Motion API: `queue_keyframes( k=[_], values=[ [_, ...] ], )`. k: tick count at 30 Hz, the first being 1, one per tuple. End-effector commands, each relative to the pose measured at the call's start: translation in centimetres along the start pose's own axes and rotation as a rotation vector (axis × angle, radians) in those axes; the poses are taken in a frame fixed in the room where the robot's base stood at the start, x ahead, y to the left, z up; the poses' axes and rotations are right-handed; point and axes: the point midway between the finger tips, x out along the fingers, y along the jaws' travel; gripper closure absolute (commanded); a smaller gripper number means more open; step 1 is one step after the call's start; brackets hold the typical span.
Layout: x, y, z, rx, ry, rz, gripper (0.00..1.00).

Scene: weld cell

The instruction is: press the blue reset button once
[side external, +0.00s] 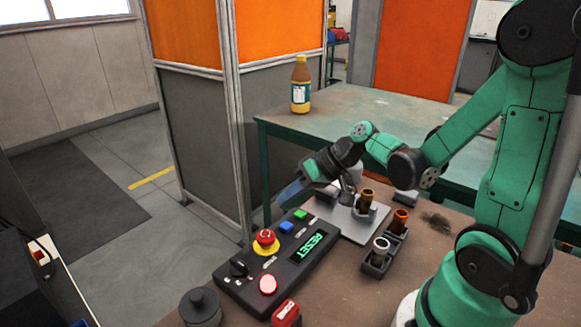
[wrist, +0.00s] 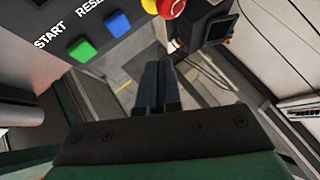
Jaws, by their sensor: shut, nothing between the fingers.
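The blue button (side external: 286,227) is on the top of a black control box (side external: 240,290), between a green button (side external: 300,214) and a red emergency stop (side external: 265,238) on a yellow base. The box's display reads RESET in green letters. My gripper (side external: 284,200) is at the far edge of the box, just beyond the blue and green buttons; its height over them is hard to judge. In the wrist view the fingers (wrist: 158,66) are together and empty. The blue button (wrist: 82,48) shows to their left, apart from them, with the green button (wrist: 118,22) beside it.
A pale red button (side external: 268,284) and a black knob (side external: 238,268) are also on the box. A grey plate (side external: 350,226) and a dark tray (side external: 375,266) with several short tubes stand to its right. A bottle (side external: 300,85) stands on the green table behind.

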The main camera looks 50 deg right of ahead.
Motion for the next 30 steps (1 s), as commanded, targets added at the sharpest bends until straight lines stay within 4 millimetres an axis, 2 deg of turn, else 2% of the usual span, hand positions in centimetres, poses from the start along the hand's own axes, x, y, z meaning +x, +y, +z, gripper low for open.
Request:
queue_keyframes(
  k=[6,12,30],
  values=[
    [1.6,1.2,1.1,0.0,0.0,0.0,1.0],
    [2.3,1.7,1.7,0.0,0.0,0.0,1.0],
    [2.5,1.8,1.9,0.0,0.0,0.0,1.0]
  ],
)
